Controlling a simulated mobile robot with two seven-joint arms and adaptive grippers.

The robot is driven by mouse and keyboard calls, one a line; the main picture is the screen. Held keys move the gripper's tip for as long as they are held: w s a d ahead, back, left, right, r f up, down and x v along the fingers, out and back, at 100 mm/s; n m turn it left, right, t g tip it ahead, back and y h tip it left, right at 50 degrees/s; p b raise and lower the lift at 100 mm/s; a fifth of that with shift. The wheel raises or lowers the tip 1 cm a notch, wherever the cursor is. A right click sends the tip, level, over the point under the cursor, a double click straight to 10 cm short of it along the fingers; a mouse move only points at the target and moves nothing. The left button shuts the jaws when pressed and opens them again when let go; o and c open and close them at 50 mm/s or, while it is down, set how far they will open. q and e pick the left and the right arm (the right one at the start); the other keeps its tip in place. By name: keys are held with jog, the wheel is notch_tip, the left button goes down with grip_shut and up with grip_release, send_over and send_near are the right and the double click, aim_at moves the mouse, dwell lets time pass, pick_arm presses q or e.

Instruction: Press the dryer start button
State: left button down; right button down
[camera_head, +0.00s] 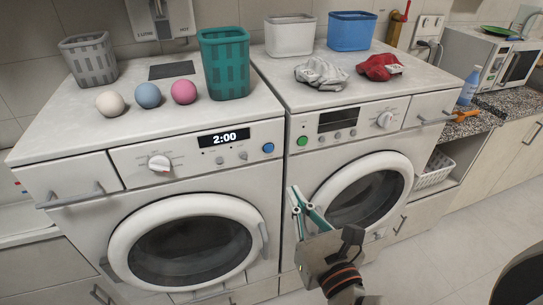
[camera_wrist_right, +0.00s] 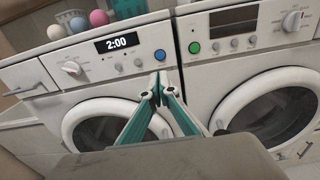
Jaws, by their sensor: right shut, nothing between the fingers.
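The left front-loading machine (camera_head: 72,204) has a lit 2:00 display (camera_head: 223,138), a white dial (camera_head: 159,163) and a round blue button (camera_head: 268,148). The right machine (camera_head: 288,170) has a dark display (camera_head: 337,120), a dial (camera_head: 385,119) and a round green button (camera_head: 302,141). No label shows which machine is the dryer. My right gripper (camera_head: 299,202) is shut and empty, in front of the machines and below both buttons in the picture. In the right wrist view, its fingertips (camera_wrist_right: 159,86) appear below the blue button (camera_wrist_right: 160,55) and green button (camera_wrist_right: 194,47). My left gripper is out of view.
On top stand a grey basket (camera_head: 89,60), a teal basket (camera_head: 223,65), a white bin (camera_head: 290,36) and a blue bin (camera_head: 352,31). Balls and crumpled grey and red cloths (camera_head: 379,67) lie there too. The space before the panels looks clear.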

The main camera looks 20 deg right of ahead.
jog(key=shift+w, duration=0.1)
jog(key=b, duration=0.5)
send_near(269, 149)
jog(key=w+p, duration=0.1)
jog(key=w, duration=0.5)
jog(key=shift+w+p, duration=0.1)
jog(key=shift+p, duration=0.25)
jog(key=shift+w, duration=0.3)
